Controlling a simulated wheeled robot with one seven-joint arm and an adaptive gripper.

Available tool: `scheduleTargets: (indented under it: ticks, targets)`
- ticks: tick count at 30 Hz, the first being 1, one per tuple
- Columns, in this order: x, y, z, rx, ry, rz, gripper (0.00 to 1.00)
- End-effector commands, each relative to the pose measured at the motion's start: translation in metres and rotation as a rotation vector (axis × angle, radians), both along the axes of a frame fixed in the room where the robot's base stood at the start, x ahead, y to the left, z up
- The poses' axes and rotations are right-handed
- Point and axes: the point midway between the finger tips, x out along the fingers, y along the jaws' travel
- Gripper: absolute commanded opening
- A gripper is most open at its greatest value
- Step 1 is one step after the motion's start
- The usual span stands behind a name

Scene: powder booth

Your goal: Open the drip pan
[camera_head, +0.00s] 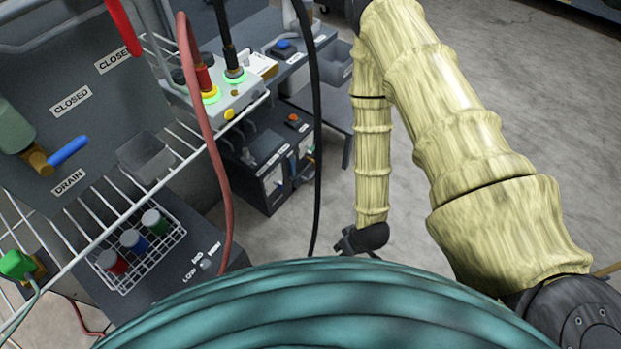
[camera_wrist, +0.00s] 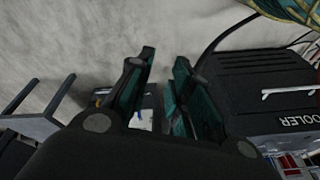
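I cannot pick out a drip pan with certainty in either view. In the head view, a blue-handled valve (camera_head: 68,150) sits on a dark grey panel above a DRAIN label (camera_head: 69,182). My gripper (camera_head: 358,240) hangs at the end of my yellow-sleeved arm, over bare floor and apart from the rack. In the wrist view my gripper (camera_wrist: 160,88) shows two teal-padded fingers spread apart with nothing between them. Right of them is a black box marked "OOLER" (camera_wrist: 262,85), with a white bar handle; the label is partly cut off.
A white wire rack (camera_head: 190,150) and a basket with several coloured canisters (camera_head: 133,240) are on the left. A red hose (camera_head: 213,150) and a black cable (camera_head: 316,130) hang down. A black unit (camera_head: 268,160) stands behind. The grey floor at right is clear.

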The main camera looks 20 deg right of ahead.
Motion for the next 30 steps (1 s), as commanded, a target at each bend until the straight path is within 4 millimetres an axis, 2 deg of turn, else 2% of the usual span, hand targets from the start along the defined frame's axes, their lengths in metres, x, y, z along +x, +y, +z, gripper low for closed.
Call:
scheduleTargets:
  ticks: [1, 12, 21, 30]
  targets:
    - [0.019, 0.001, -0.031, 0.008, -0.043, 0.042, 0.21]
    - [0.148, 0.004, -0.136, 0.008, -0.371, 0.369, 0.21]
    - [0.242, -0.008, -0.202, -0.067, -0.644, 0.624, 0.21]
    - [0.324, -0.031, -0.255, -0.204, -0.908, 0.867, 0.21]
